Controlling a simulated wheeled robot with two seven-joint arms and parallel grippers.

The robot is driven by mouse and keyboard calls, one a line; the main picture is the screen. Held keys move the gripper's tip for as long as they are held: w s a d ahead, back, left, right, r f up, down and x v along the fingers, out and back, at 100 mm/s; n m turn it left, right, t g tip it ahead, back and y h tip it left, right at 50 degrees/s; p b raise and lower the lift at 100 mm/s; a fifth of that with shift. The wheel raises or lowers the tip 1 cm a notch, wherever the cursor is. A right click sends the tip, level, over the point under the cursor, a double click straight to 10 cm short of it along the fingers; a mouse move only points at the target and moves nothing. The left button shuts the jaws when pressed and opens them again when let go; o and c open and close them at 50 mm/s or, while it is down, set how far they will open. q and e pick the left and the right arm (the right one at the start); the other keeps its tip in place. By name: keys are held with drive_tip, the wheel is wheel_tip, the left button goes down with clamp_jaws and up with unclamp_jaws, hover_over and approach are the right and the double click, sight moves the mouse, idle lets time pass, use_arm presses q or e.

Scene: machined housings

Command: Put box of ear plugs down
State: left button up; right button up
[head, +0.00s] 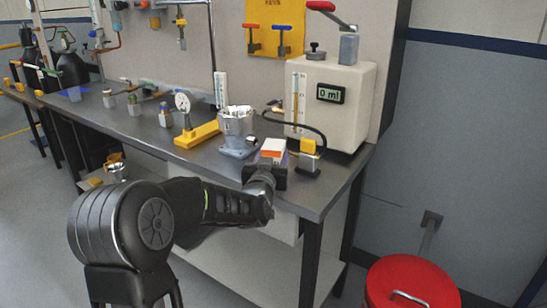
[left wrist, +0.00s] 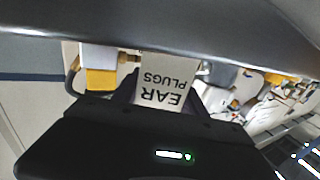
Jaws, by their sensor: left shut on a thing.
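The box of ear plugs (head: 272,148) is small, white and orange, at the front edge of the grey workbench (head: 330,184). In the left wrist view the box (left wrist: 163,85) shows its white face with the words EAR PLUGS, upside down. My left gripper (head: 268,166) is shut on the box, one dark finger on each side. The box's lower part is hidden behind my gripper, so I cannot tell whether it touches the bench. My right gripper is not in view.
A metal housing (head: 237,128) stands left of the box. A yellow-topped block (head: 308,158) stands close on its right, before a cream machine (head: 332,100) reading 0 ml. A yellow gauge stand (head: 196,134) is farther left. A red-lidded bin (head: 412,282) stands on the floor at right.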

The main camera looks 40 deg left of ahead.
use_arm(q)
drive_tip(key=shift+f, duration=0.15)
drive_tip(key=o, duration=1.4)
drive_tip(key=shift+r, duration=0.2)
drive_tip(key=v, duration=1.2)
drive_tip(key=shift+o, duration=0.4)
drive_tip(key=w+r+p, duration=0.1)
drive_tip(key=w+a+p, duration=0.1)
drive_tip(key=p, duration=0.1)
drive_tip(key=w+r+p, duration=0.1)
drive_tip(key=shift+w+a+r, duration=0.3)
drive_tip(key=shift+w+a, duration=0.05)
drive_tip(key=shift+w+a+f, duration=0.1)
drive_tip(key=shift+w+a, duration=0.05)
drive_tip(key=shift+w, duration=0.05)
drive_tip(key=shift+s+f, duration=0.1)
